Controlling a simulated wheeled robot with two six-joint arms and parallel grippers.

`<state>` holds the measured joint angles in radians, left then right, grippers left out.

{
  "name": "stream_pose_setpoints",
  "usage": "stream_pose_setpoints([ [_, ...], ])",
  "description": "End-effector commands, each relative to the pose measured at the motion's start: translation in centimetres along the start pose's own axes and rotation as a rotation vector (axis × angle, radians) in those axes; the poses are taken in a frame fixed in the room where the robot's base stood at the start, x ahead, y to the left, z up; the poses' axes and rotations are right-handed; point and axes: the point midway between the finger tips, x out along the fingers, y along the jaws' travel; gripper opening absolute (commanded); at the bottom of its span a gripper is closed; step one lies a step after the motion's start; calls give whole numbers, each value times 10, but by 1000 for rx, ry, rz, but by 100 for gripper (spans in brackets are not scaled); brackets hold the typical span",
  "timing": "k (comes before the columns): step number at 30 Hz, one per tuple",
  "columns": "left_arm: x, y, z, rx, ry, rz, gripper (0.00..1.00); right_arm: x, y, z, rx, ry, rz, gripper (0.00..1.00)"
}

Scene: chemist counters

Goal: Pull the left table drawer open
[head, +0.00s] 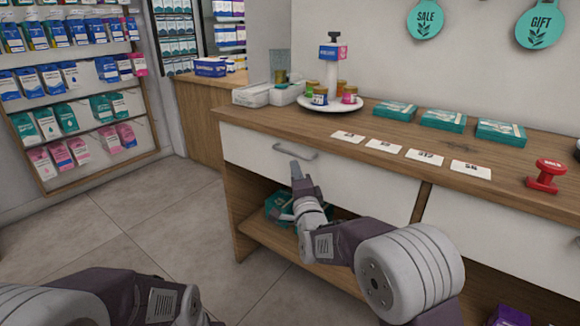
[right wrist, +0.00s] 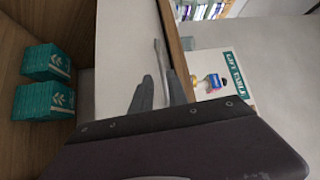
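The left table drawer (head: 345,185) is a white panel under the wooden counter top and looks shut. Its grey bar handle (head: 296,152) sits near the top of the panel. In the right wrist view the handle (right wrist: 160,58) stands out from the white front. My right gripper (head: 297,172) is just below and in front of the handle. In the right wrist view my right gripper (right wrist: 160,82) has its fingers apart, with the handle lined up with the gap; whether they touch is unclear. My left arm shows at the bottom left, its gripper out of frame.
The counter top (head: 255,115) holds a white plate (head: 330,105) with jars, teal boxes (head: 443,120), white cards (head: 384,146) and a red stamp (head: 546,175). Teal boxes (right wrist: 45,62) lie on the open shelf below. Floor (head: 150,220) left of the counter is clear.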

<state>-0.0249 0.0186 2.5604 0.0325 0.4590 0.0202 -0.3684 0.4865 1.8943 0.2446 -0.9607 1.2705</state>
Motion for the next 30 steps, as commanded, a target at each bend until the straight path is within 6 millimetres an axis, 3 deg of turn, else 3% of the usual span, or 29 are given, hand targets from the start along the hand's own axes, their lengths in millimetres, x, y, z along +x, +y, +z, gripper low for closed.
stream_pose_setpoints([
  [4, -16, 0, -2, 0, 0, 0, 36, 10, -7, -1, -1, 1, 2, 20],
  [7, -34, 1, -4, 0, 1, 0, 36, 28, -9, -2, -1, 1, 3, 20],
  [16, -23, 0, -2, 0, 0, 0, 36, 80, 0, -1, 0, 1, -1, 20],
  [28, -22, 0, -2, 0, 0, 0, 36, 91, -2, -1, -1, 0, 1, 20],
  [29, -22, 0, -2, 0, 0, 0, 36, 91, -2, -1, -1, 0, 1, 17],
  [30, -22, 0, -2, 0, 0, 0, 36, 91, -2, -1, -1, 0, 1, 6],
])
